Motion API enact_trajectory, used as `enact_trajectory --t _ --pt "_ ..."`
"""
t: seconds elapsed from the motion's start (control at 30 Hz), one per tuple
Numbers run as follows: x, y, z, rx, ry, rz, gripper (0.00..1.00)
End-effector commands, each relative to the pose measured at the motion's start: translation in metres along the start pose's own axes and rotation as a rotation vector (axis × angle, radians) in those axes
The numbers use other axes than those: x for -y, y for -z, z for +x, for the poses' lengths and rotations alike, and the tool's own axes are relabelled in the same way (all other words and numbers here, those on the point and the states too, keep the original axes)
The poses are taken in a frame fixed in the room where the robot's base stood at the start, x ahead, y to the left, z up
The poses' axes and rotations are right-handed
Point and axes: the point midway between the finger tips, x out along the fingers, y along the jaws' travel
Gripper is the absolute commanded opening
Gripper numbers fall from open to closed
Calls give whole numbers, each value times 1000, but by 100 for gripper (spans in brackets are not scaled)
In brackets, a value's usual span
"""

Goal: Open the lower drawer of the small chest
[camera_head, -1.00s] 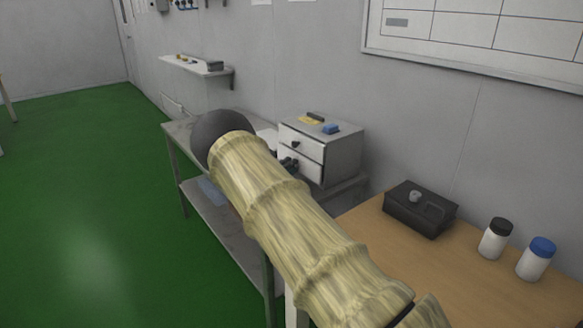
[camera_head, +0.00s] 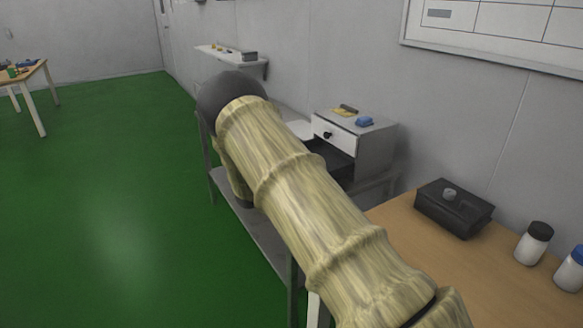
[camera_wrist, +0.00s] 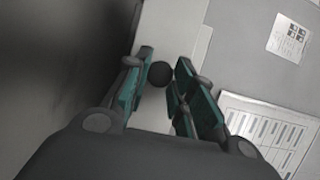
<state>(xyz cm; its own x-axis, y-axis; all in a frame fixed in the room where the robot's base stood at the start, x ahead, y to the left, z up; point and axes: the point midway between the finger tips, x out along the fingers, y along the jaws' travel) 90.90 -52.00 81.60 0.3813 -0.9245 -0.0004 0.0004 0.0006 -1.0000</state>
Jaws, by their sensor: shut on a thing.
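The small chest (camera_head: 372,150) stands on a grey bench against the wall, in the head view. Its white upper drawer (camera_head: 341,137) is shut and has a dark knob. Below it is a dark open space (camera_head: 335,160) where the lower drawer is pulled out; my arm hides the lower drawer's front there. In the wrist view, my gripper (camera_wrist: 163,82) has its teal-padded fingers on either side of a round black knob (camera_wrist: 160,73), shut on it. The knob is on a white drawer front (camera_wrist: 172,35). My gripper is hidden behind my arm in the head view.
A yellow item (camera_head: 344,110) and a blue item (camera_head: 364,121) lie on the chest. A wooden table (camera_head: 420,255) at right holds a black box (camera_head: 454,207) and white jars (camera_head: 534,245). Green floor (camera_head: 110,200) is clear at left.

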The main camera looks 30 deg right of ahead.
Motion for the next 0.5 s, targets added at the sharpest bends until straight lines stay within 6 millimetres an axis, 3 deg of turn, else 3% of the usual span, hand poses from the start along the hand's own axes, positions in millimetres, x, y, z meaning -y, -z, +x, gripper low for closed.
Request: enact_trajectory --t 0.03,0.13,0.5 --pt "0 0 0 1 0 0 28" --pt "0 0 0 1 0 0 46" --pt "0 0 -2 0 0 0 47"
